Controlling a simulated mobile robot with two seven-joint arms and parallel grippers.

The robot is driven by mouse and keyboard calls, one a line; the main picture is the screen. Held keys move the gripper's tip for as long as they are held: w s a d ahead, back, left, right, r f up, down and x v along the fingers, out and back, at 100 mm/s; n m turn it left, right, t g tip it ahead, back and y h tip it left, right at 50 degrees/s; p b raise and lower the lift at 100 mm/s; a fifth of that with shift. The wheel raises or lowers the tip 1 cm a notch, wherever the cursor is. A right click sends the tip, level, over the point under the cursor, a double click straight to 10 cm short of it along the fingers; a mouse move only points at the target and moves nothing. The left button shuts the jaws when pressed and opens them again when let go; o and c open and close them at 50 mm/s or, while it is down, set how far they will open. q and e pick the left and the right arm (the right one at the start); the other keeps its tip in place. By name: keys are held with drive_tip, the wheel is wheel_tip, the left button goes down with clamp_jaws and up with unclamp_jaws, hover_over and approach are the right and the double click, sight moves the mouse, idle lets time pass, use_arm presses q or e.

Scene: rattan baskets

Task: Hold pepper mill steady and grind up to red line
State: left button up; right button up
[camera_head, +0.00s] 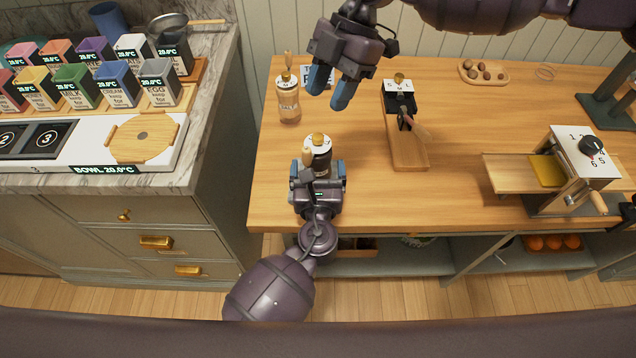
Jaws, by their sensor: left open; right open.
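The left gripper hides the lower part of the mill. I cannot make out a red line.
A lighter mill (288,100) stands to the back left. A wooden board with a black device (400,104) is to the right. Further right are a dial machine (583,160) and a nut tray (484,71). The worktop's front middle right is clear.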

use_arm(q)
drive_tip(key=shift+w, duration=0.7)
drive_tip(key=c, duration=1.3)
